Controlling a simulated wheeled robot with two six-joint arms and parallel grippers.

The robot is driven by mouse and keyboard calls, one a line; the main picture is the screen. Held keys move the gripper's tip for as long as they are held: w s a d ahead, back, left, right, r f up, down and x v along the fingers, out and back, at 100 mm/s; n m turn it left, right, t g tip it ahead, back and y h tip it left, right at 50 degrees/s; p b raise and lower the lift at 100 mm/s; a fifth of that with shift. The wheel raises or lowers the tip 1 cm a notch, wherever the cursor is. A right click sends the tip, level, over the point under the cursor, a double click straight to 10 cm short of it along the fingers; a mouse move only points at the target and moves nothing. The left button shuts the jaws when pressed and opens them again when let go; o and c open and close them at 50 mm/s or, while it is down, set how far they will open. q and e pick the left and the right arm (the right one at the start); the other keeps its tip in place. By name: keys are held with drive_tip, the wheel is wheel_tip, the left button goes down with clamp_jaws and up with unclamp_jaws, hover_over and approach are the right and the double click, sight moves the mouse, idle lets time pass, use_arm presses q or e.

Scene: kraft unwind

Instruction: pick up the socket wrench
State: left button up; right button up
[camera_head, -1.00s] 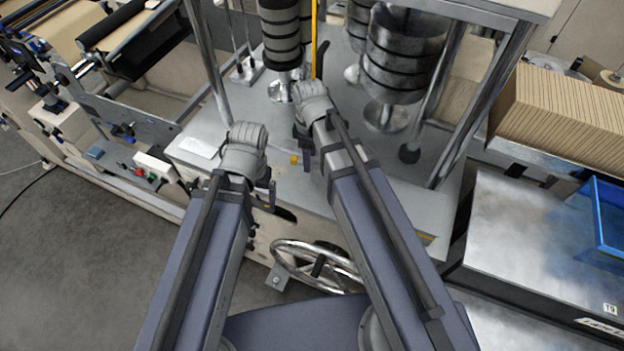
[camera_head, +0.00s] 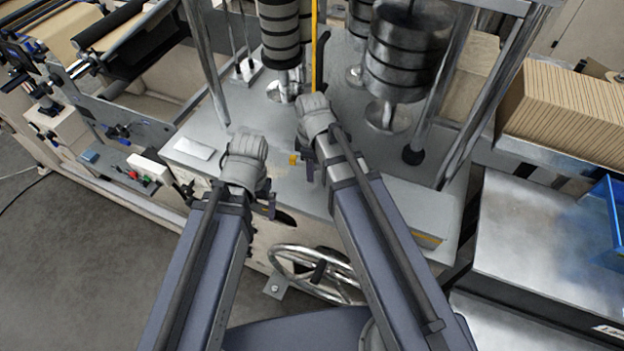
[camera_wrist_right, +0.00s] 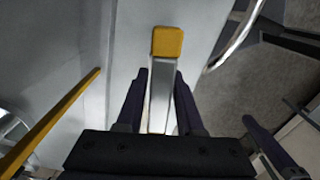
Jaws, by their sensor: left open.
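The socket wrench shows in the right wrist view as a pale metal bar with a yellow end (camera_wrist_right: 168,42). The bar runs back between the two dark fingers of my right gripper (camera_wrist_right: 161,75); whether they touch it is unclear. In the head view, a small yellow piece (camera_head: 293,159), apparently this end, shows just left of my right gripper (camera_head: 308,170), over the grey machine table. My wrist and arm hide the rest of it. My left gripper (camera_head: 269,202) is open and empty at the table's front edge, left of and nearer than the right one.
Stacked dark rolls (camera_head: 408,55) on posts and slanted metal legs (camera_head: 480,110) stand behind and right of my right arm. A handwheel (camera_head: 318,272) sits below the table's front edge. A white plate (camera_head: 194,148) lies at the table's left.

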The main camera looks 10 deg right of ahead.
clamp_jaws()
idle(0.4)
